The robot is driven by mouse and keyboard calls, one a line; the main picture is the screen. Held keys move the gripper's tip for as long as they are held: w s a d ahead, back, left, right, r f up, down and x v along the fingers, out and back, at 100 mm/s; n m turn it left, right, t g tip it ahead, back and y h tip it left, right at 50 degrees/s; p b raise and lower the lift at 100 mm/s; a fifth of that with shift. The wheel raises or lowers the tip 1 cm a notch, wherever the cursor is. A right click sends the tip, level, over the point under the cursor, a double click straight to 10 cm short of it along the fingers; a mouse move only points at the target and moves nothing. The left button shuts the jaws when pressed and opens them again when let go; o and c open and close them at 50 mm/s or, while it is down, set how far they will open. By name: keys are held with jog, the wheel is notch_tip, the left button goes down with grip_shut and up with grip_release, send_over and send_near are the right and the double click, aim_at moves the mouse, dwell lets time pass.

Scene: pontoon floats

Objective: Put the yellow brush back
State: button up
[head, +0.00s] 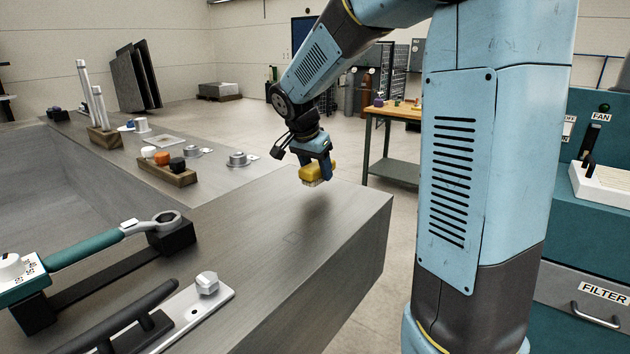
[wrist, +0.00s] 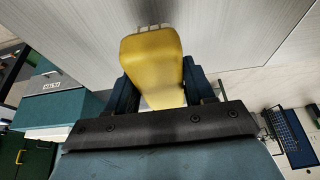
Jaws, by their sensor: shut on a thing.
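The yellow brush (head: 313,173) has a yellow body with pale bristles pointing down. My gripper (head: 314,160) is shut on it and holds it above the grey metal bench (head: 340,215), near the bench's far right edge, with a shadow on the surface below. In the wrist view the brush (wrist: 152,62) sits between the two dark blue fingers of my gripper (wrist: 155,85), its bristle end toward the top of the picture. The brush appears clear of the bench.
A wooden block (head: 168,171) with white, orange and black knobs stands on the bench at left. A torque wrench (head: 110,240) rests on black supports in front. A white hex-head piece (head: 207,283) is on a plate nearby. The bench's right part is clear.

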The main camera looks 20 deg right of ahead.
jog(key=shift+w+f, duration=0.15)
jog(key=shift+f, duration=1.55)
jog(key=o, duration=1.1)
jog(key=shift+f, duration=0.1)
